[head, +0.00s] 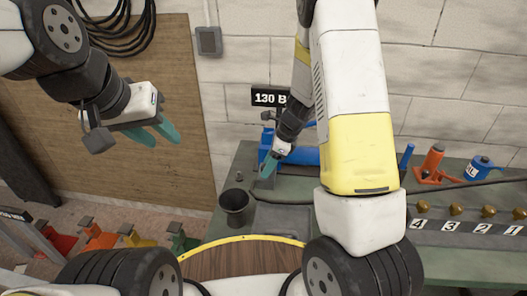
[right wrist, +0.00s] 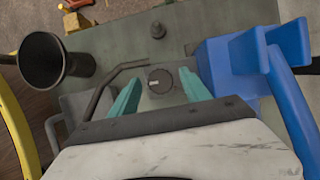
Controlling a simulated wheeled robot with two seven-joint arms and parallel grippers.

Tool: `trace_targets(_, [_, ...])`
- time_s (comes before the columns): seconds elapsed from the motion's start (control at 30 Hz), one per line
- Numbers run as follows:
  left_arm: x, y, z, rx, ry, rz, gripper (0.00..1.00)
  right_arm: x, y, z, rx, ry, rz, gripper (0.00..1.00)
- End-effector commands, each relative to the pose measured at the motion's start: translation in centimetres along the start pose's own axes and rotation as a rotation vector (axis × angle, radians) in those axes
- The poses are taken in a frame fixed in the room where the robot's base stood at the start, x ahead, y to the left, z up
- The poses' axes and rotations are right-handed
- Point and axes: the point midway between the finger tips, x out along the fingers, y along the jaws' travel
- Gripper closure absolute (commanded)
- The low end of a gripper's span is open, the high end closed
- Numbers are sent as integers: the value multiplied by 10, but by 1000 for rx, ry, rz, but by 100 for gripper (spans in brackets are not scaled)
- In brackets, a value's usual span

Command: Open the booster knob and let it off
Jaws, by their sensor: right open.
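A round dark knob (right wrist: 160,80) with a pale mark sits on a grey-green panel in the right wrist view; I take it to be the booster knob. My right gripper (right wrist: 160,92) is open, with one teal finger on each side of the knob. I cannot tell if the fingers touch it. In the head view my right gripper (head: 267,166) is at the bench beside the blue part, and the knob is hidden there. My left gripper (head: 171,146) hangs empty in the air at the left, its two teal fingers apart.
A dark cup (head: 237,207) stands left of my right gripper. A blue fixture (right wrist: 235,55) is close on its right, and a bent dark rod (right wrist: 110,85) on its left. A sign (head: 269,98) reads "130 B", partly hidden. Brass knobs (head: 456,209) line the right side of the bench.

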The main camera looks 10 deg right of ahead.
Motion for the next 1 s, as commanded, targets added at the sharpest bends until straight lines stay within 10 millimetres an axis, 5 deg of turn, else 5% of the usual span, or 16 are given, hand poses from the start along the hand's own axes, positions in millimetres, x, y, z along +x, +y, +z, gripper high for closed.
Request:
trace_targets(0.07, [0, 0, 0, 0, 0, 0, 64, 0, 0, 0, 0, 0, 0, 45])
trace_targets(0.37, [0, 0, 0, 0, 0, 0, 64, 0, 0, 0, 0, 0, 0, 100])
trace_targets(1.0, [0, 0, 0, 0, 0, 0, 64, 0, -3, 0, -225, 0, 92, 100])
